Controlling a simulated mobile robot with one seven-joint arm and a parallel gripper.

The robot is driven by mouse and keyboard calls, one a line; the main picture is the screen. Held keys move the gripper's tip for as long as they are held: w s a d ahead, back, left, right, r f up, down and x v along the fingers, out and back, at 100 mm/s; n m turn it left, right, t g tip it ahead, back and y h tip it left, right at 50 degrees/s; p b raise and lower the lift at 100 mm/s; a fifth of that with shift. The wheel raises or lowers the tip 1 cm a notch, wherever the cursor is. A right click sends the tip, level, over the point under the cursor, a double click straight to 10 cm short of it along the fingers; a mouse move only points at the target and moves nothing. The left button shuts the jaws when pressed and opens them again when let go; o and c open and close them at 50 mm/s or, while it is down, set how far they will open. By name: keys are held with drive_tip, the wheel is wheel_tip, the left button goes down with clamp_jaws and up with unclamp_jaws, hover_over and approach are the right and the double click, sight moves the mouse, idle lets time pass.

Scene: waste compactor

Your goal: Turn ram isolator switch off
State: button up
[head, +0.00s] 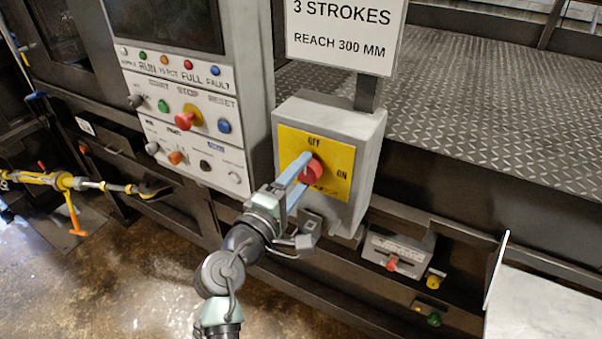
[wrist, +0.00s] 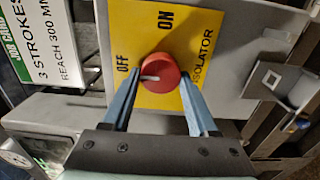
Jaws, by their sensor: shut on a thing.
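The ram isolator switch is a round red knob (head: 314,172) on a yellow plate (head: 341,180) fixed to a grey box. The plate reads OFF at the top and ON at the right in the head view. In the wrist view the knob (wrist: 160,70) sits between my two blue fingers, and its white mark points left, to the side where OFF is printed. My gripper (head: 306,168) is shut on the knob, with one finger on each side of it; it also shows in the wrist view (wrist: 160,79). The fingers hide part of the plate in the head view.
A control panel (head: 185,115) with several buttons stands left of the box. A sign (head: 345,35) reading 3 STROKES stands above it. A small unit with a red button (head: 392,263) is at lower right. A yellow tool (head: 65,181) is at far left.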

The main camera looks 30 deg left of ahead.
idle(0.3)
drive_tip(key=o, duration=1.4)
drive_tip(key=shift+c, duration=0.2)
drive_tip(key=shift+s, duration=0.1)
drive_tip(key=s+b, duration=0.4)
drive_tip(key=s, duration=0.8)
drive_tip(key=shift+s+b, duration=0.4)
